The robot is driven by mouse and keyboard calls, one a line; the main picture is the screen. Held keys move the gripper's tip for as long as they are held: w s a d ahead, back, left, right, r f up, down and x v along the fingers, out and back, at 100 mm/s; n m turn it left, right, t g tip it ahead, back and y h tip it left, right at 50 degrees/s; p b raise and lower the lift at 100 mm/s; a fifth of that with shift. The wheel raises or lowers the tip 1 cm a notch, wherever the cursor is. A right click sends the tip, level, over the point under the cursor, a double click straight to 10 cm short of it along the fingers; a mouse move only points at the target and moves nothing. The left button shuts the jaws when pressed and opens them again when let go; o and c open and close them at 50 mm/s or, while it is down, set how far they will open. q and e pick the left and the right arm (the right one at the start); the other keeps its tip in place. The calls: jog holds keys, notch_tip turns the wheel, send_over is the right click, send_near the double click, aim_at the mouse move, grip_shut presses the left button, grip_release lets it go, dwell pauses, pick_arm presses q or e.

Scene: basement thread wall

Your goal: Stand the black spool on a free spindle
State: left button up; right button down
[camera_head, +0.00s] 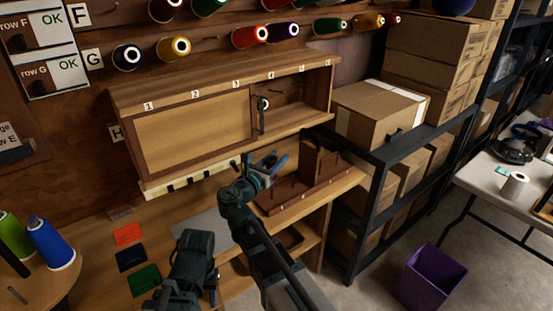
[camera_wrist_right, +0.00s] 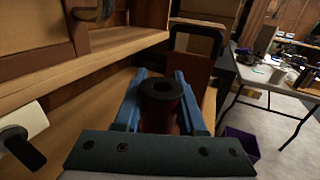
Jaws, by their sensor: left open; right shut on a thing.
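My right gripper (camera_head: 264,168) is in the middle of the head view, in front of the cabinet's lower right part. Its blue fingers are shut on a spool, taken as the black spool (camera_wrist_right: 160,89). The right wrist view shows its black ring-shaped end with a dark hole between the fingers; the body below looks dark reddish and shadowed. A brown wooden rack (camera_head: 315,190) with several short upright spindles stands on the bench just right of this gripper. Its left part is hidden by my arm. My left gripper (camera_head: 188,290) is open and low, over the bench front.
A cabinet (camera_head: 190,128) with numbered bays stands behind, its right part open. Spools hang on the wall above. Cardboard boxes (camera_head: 380,112) on a dark shelf stand to the right. A round table (camera_head: 50,285) with green and blue spools is at left. A purple bin (camera_head: 430,278) is on the floor.

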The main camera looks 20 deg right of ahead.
jog(key=shift+f+b, duration=3.8)
jog(key=shift+f, duration=0.4)
jog(key=shift+f, duration=0.15)
jog(key=shift+f+b, duration=0.15)
jog(key=shift+b, duration=0.15)
jog(key=shift+c, duration=2)
grip_release()
jog(key=shift+s, duration=0.1)
